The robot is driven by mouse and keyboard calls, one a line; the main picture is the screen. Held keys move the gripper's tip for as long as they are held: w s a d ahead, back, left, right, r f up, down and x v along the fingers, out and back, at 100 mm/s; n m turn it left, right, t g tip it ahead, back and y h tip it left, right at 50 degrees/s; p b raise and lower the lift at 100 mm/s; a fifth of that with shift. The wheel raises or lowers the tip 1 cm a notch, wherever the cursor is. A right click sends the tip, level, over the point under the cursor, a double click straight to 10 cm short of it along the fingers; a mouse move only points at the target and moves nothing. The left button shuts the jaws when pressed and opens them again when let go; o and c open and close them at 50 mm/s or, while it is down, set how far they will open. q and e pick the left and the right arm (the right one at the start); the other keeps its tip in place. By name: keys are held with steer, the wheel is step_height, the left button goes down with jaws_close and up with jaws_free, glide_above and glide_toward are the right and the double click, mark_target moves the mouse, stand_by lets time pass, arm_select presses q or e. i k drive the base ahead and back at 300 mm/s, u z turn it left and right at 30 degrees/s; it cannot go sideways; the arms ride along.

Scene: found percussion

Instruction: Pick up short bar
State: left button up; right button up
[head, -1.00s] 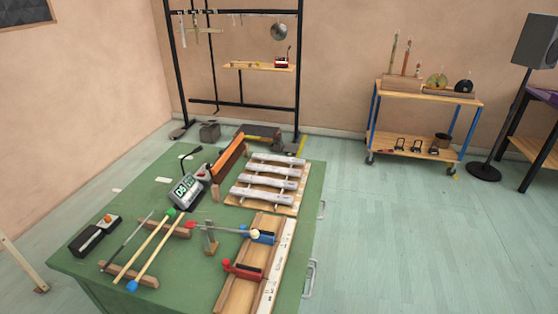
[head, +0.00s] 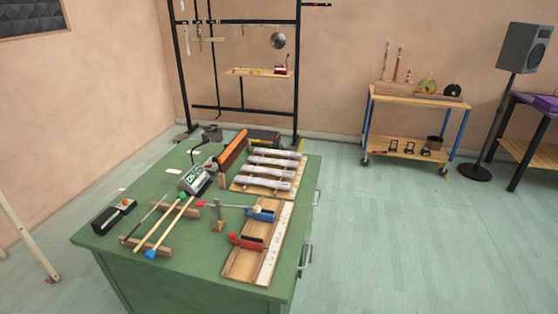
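Several silvery metal bars lie side by side across a wooden frame (head: 238,188) at the right rear of the green table. The farthest bar (head: 278,154) and the nearest bar (head: 266,184) look close in length, so I cannot tell for sure which one is the short bar. All of them rest apart from one another on the frame. Neither my left nor my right gripper is in view.
The green table (head: 190,255) also holds mallets (head: 165,229) on wooden rests, a small display unit (head: 195,178), a red clamp (head: 247,241), a blue clamp (head: 262,215) and a wooden board with a white strip (head: 273,245). Open floor (head: 400,240) lies to the right. A black rack (head: 297,80) stands behind.

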mark_target(287, 153)
steer(key=z, duration=1.4)
steer(key=i, duration=1.45)
steer(key=u, duration=0.05)
